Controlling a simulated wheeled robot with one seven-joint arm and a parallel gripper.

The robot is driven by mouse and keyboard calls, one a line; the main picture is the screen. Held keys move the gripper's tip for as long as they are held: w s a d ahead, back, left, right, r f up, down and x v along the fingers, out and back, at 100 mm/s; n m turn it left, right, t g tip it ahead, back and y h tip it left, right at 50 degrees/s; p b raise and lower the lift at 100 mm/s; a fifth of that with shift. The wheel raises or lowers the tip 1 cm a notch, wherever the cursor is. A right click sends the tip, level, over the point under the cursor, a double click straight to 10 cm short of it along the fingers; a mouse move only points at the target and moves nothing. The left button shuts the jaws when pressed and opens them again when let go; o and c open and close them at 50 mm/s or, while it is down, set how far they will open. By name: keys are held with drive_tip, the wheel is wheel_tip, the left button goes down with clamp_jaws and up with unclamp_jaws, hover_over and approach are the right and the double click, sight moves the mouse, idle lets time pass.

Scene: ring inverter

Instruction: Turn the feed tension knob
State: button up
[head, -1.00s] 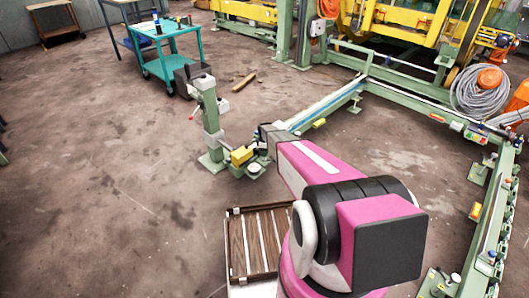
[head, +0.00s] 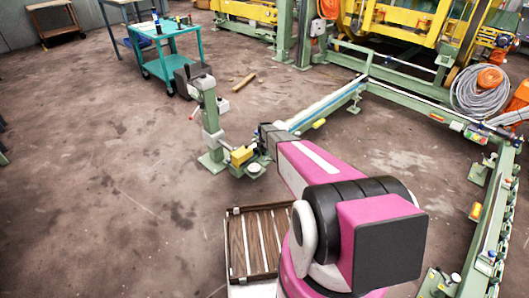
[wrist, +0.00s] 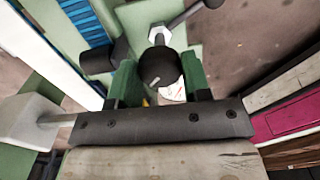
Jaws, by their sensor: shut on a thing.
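The feed tension knob (wrist: 160,67) is a round black knob with a short pale mark on its face, in the middle of the wrist view. My gripper (wrist: 160,80) is shut on it, with one green-looking finger on each side. A metal nut and stem show just behind the knob. In the head view, my gripper (head: 266,137) is at the green machine's low arm, beside a yellow block (head: 241,155). The knob cannot be made out there; my arm covers that spot.
A second black knob (wrist: 97,60) sits close left of my gripper, and a dark lever (wrist: 205,5) is above. A green post (head: 210,115) stands left of my arm. A slatted wooden tray (head: 258,242) is below. The floor at left is clear.

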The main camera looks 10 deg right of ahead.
drive_tip(key=n, duration=0.4)
drive_tip(key=shift+n, duration=2.5)
drive_tip(key=o, duration=0.9)
drive_tip(key=shift+o, duration=0.2)
drive_tip(key=shift+r, duration=0.1)
wheel_tip(320, 180, up, 11)
drive_tip(key=shift+f, duration=0.2)
